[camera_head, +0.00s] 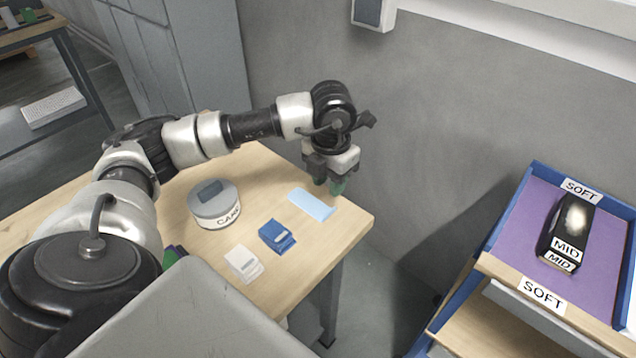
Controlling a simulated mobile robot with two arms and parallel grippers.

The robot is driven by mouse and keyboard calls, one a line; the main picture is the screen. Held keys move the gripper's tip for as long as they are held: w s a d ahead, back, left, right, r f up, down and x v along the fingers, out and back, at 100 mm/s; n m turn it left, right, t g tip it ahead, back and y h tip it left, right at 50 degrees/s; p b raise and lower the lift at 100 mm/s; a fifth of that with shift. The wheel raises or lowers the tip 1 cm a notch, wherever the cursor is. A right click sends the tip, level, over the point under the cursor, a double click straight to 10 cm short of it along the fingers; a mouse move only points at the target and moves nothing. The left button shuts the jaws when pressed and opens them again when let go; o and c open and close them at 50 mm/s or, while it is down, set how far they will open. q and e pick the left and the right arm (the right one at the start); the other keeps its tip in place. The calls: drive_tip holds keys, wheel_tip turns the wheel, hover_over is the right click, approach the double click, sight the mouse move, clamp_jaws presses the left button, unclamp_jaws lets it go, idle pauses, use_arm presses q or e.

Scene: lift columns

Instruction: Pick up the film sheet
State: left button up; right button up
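A light blue flat piece (312,204), which looks like the film sheet, lies on the wooden table (335,236) near its right corner. My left gripper (329,184) points down just behind the light blue piece, near the table's back edge. Its two green-tipped fingers stand apart with nothing visible between them. I cannot tell how high the fingertips are above the table. My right gripper is not in view.
A round grey-lidded container (214,204) labelled "CARE", a dark blue block (277,236) and a white block (243,263) stand on the table. At the right, a blue-edged purple tray (525,220) marked "SOFT" holds a black "MID" box (568,232). A grey wall stands behind.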

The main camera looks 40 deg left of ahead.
sight(333, 208)
use_arm(q)
wheel_tip(333, 208, down, 2)
drive_tip(key=shift+f, duration=0.55)
drive_tip(key=f, duration=0.1)
drive_tip(key=f+p, duration=0.1)
drive_tip(key=f, duration=0.2)
drive_tip(key=shift+w+d, duration=0.3)
drive_tip(key=shift+d, duration=0.1)
drive_tip(key=shift+f+p, duration=0.3)
drive_tip(key=shift+f, duration=0.35)
clamp_jaws()
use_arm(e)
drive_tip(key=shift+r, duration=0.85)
